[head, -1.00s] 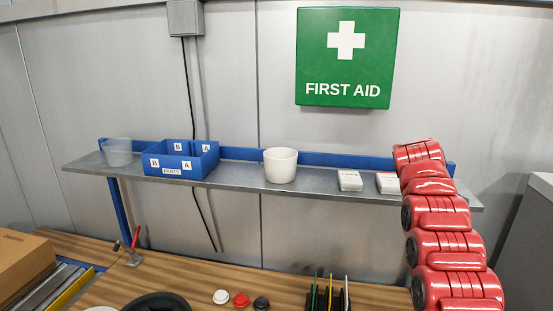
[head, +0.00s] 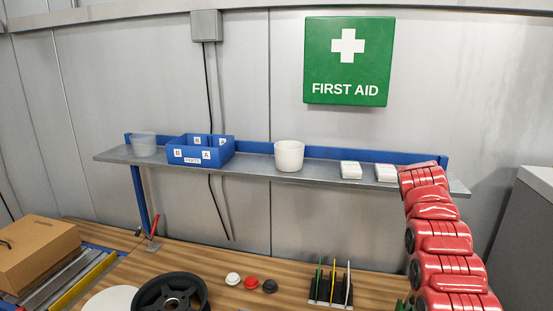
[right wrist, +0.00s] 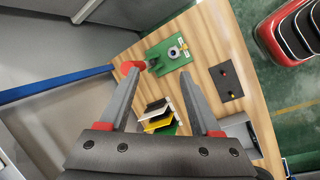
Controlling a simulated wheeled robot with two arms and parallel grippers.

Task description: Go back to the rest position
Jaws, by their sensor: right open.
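My right arm (head: 440,240) stands at the right of the head view as a column of red segments; its gripper is not seen there. In the right wrist view my right gripper (right wrist: 160,73) is open, with nothing held between its two grey fingers. A black wheel (head: 170,293) lies at the bottom of the head view, partly cut off. My left gripper is not in view.
A shelf (head: 240,168) holds a blue bin (head: 200,150), a white cup (head: 289,155) and small white boxes. Small caps (head: 251,282) and a slotted rack (head: 330,288) stand on the bench. A cardboard box (head: 38,255) is at left. A dark plate (right wrist: 227,82) lies right of the green board.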

